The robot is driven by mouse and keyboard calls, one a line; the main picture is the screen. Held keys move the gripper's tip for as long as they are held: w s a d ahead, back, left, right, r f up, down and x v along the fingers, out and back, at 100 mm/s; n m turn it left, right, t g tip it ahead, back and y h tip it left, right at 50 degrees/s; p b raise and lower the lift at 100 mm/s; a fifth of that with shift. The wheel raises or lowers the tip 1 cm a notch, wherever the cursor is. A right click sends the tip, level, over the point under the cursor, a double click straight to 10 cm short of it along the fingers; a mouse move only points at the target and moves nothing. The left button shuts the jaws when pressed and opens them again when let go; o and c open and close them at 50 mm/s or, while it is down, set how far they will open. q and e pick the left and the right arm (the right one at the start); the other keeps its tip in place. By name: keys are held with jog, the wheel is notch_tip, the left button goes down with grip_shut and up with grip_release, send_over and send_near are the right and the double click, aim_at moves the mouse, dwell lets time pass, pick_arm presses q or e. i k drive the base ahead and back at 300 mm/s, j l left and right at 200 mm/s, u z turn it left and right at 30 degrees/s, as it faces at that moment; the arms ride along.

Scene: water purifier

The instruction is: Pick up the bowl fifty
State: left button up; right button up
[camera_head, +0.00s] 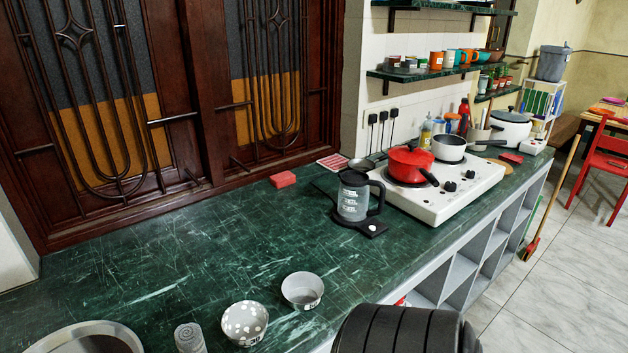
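Two bowls stand upright and apart near the front of the green counter. One is a plain pale grey bowl (302,290), with a small dark marking low on its front. The other is a grey bowl with white dots (245,323), to its left and nearer, also with a small tag-like marking at its front. The markings are too small to read, so I cannot tell which bowl is fifty. Both bowls look empty. Neither of my grippers shows in this view.
A clear cup-like glass (189,338) and a large round basin (88,338) stand left of the bowls. A kettle (354,197) on its base, a red sponge (283,179) and a stove (440,187) with pots stand farther back. The counter (180,255) behind the bowls is clear.

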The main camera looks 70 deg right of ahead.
aim_at(304, 292)
jog(key=z, duration=1.9)
jog(key=i+u, duration=0.15)
jog(key=u, duration=0.15)
